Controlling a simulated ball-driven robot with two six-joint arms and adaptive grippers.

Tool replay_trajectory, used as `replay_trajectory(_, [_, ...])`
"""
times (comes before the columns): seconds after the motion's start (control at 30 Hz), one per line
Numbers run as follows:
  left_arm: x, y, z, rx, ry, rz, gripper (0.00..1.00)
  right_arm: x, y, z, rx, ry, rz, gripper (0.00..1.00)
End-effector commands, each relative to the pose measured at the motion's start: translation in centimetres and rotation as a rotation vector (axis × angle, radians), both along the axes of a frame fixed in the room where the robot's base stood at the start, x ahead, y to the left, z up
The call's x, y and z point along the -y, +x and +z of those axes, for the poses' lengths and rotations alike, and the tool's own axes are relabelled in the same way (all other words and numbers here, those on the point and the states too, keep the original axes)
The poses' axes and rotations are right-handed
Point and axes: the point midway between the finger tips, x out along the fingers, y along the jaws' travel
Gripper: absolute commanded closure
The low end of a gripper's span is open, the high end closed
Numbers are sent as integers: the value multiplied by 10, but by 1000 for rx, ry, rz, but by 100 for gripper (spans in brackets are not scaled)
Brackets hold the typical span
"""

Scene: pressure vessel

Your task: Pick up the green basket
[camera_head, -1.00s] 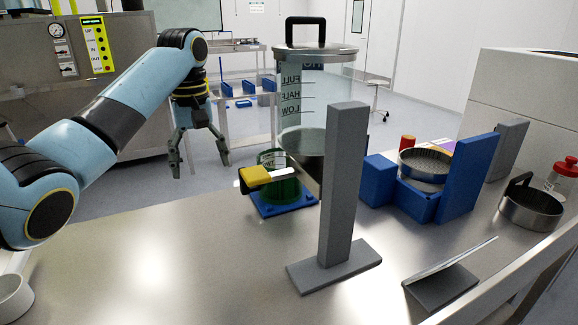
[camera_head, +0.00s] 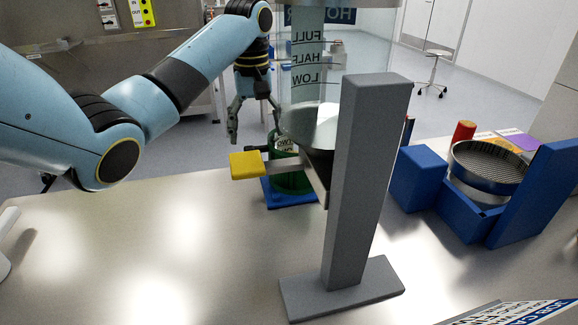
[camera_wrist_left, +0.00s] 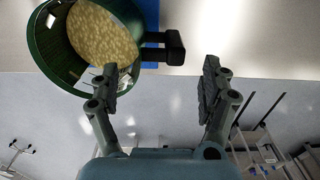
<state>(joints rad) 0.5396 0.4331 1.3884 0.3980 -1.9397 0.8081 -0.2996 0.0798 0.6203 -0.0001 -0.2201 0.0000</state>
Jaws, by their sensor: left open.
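The green basket (camera_head: 290,178) stands on a blue base (camera_head: 282,197) near the far edge of the steel table, partly hidden by a yellow-handled part (camera_head: 246,165) and a tall grey post (camera_head: 365,180). In the left wrist view the basket (camera_wrist_left: 48,50) is at the upper left, with pale yellowish contents inside and a black handle (camera_wrist_left: 174,47) sticking out to the right. My left gripper (camera_head: 252,118) is open and empty, just beyond and above the basket in the head view. In the wrist view its fingers (camera_wrist_left: 158,80) are spread below the handle, apart from it. My right gripper is out of view.
A clear vessel (camera_head: 312,80) marked FULL, HALF, LOW rises behind the post. A blue holder (camera_head: 465,213) with a round metal sieve (camera_head: 490,165) stands at the right. The table's left front (camera_head: 150,240) is mostly clear.

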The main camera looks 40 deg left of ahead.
Motion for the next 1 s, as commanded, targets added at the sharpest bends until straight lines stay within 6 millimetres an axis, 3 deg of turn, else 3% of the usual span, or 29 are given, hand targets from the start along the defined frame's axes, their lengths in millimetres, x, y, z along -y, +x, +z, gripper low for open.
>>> replay_trajectory(0.3, [1, -3, -45, -4, 0, 0, 20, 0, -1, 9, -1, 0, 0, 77])
replay_trajectory(0.6, [1, -3, -52, -2, 1, 0, 20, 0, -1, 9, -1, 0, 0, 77])
replay_trajectory(1.0, [0, -3, -52, -2, 1, 0, 71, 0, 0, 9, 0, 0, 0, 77])
